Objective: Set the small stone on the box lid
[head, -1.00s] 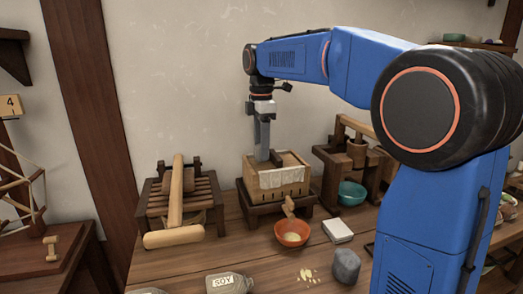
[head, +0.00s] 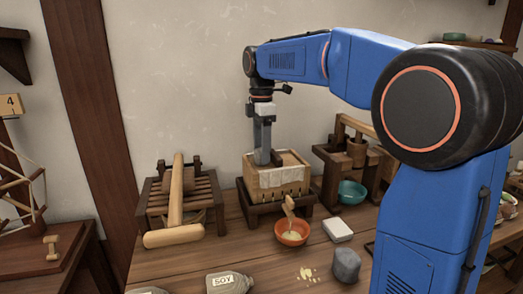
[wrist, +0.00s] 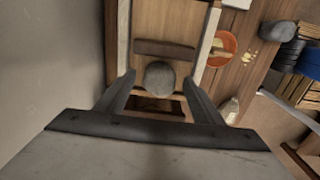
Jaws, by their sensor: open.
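The small stone (wrist: 160,79) is round and grey. In the wrist view it lies between my open fingers, with a gap on each side, and appears to rest on the wooden box lid (wrist: 165,20) near its lower end. The lid has a dark crossbar (wrist: 165,49). In the head view the box (head: 284,192) is pale wood with a cloth over its front, on a dark stand. My gripper (head: 265,160) points down into the box top; it also shows in the wrist view (wrist: 168,84). In the head view the small stone is hidden.
An orange bowl (head: 292,234), a white block (head: 338,230) and a larger grey stone (head: 346,265) stand in front of the box. A slatted wooden rack (head: 200,195) is to the left. A wooden press (head: 340,165) with a teal bowl (head: 351,193) is to the right.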

